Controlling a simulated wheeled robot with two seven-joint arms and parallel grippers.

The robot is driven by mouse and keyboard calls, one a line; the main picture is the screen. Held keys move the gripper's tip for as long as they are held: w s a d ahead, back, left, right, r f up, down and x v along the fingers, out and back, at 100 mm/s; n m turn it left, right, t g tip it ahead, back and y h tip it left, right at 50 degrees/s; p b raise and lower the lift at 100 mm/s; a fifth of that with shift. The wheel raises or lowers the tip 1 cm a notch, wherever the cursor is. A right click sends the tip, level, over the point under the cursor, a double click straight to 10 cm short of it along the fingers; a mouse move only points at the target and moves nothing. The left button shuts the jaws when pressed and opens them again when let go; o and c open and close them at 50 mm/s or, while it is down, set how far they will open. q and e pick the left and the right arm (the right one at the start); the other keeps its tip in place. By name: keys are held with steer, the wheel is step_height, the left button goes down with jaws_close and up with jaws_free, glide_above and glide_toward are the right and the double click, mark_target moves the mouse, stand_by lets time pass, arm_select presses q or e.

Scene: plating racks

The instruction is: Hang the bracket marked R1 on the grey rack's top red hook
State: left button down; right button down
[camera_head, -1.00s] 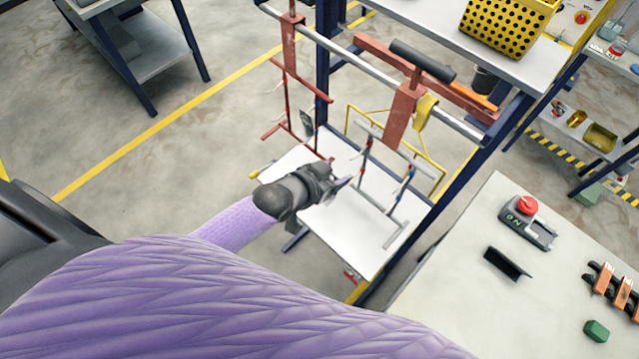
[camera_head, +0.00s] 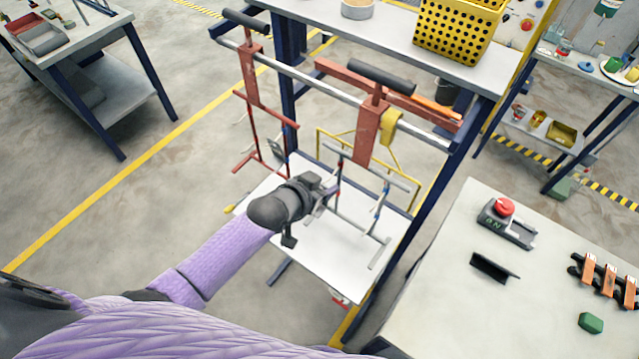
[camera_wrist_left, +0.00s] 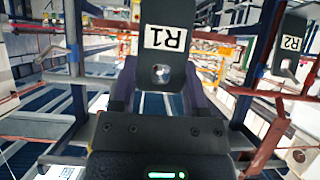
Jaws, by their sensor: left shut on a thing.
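My left gripper (camera_head: 322,190) is shut on the bracket marked R1 (camera_wrist_left: 163,45). In the left wrist view the dark bracket stands up from the jaws, its white label upside down and a hole below the label. In the head view the gripper and arm mostly hide the bracket. The grey rack (camera_head: 382,172) hangs from the rail, and the gripper is at its left upright, overlapping it in view. I cannot tell if they touch. Small red and blue hook tips show on the rack, but the top red hook is hard to make out. My right gripper is not in view.
A red rack (camera_head: 253,130) hangs left of the grey one on the same rail (camera_head: 310,82). A bracket marked R2 (camera_wrist_left: 290,46) hangs at right in the wrist view. A white shelf (camera_head: 300,262) lies below. A table with a red button (camera_head: 504,207) stands at right.

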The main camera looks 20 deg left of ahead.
mark_target(330, 179)
arm_select(q)
steer(key=shift+w+d+f+b, duration=0.15)
steer(key=shift+w+b, duration=0.1)
steer(key=shift+w, duration=0.15)
steer(key=shift+w+d+r+b, duration=0.1)
steer(key=shift+w+d+b, duration=0.1)
steer(key=shift+w, duration=0.2)
steer(key=shift+a, duration=0.1)
steer(key=shift+f, duration=0.1)
steer(key=shift+w+d+f+b, duration=0.2)
steer(key=shift+w+f+b, duration=0.1)
steer(key=shift+w+b, duration=0.25)
steer(key=shift+w+d+f+b, duration=0.1)
steer(key=shift+w+f+b, duration=0.05)
steer(key=shift+f+b, duration=0.15)
